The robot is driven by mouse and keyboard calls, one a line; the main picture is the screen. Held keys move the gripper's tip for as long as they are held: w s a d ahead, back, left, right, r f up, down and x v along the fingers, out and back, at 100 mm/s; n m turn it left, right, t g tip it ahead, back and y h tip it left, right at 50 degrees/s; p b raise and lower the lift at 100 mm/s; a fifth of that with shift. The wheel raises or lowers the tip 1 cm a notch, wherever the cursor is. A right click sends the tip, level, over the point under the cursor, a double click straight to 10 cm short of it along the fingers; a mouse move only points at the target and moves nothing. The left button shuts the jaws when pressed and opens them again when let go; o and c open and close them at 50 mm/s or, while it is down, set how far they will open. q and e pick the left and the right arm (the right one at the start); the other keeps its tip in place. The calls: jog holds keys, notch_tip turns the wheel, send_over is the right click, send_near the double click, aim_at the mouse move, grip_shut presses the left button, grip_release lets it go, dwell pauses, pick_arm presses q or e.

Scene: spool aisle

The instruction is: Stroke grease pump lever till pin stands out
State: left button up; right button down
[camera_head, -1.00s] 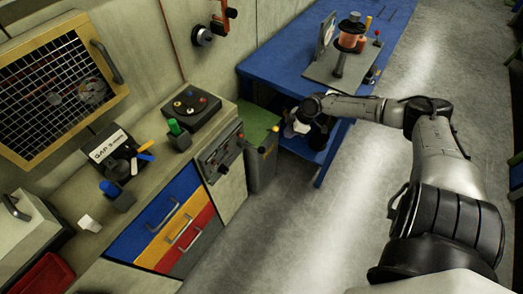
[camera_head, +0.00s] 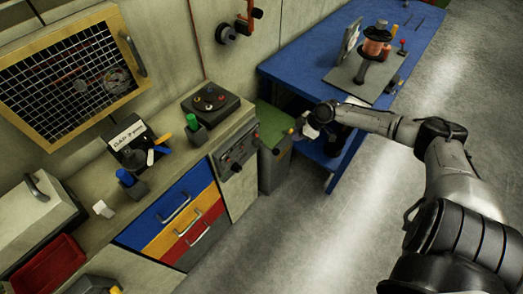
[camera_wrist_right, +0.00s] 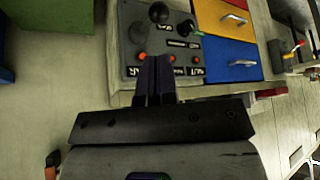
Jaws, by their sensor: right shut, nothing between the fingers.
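My right gripper (camera_head: 304,128) is below and left of the plate, near the bench edge, well apart from the pump. In the right wrist view its fingers (camera_wrist_right: 155,68) are shut and empty. My left gripper is not in view.
A panel (camera_wrist_right: 165,45) with knobs and buttons lies beyond the right fingers. A green-topped cabinet (camera_head: 272,122) stands between counter and bench. The counter (camera_head: 80,178) holds a dark box (camera_head: 211,104) and tool holders. Coloured drawers (camera_head: 175,205) are below. The floor at right is open.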

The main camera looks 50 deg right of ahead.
jog(key=shift+t+y, duration=0.3)
jog(key=shift+t, duration=0.1)
jog(key=f, duration=0.2)
jog(key=w+f, duration=0.1)
jog(key=f, duration=0.1)
jog(key=shift+w+a, duration=0.1)
jog(key=shift+a, duration=0.15)
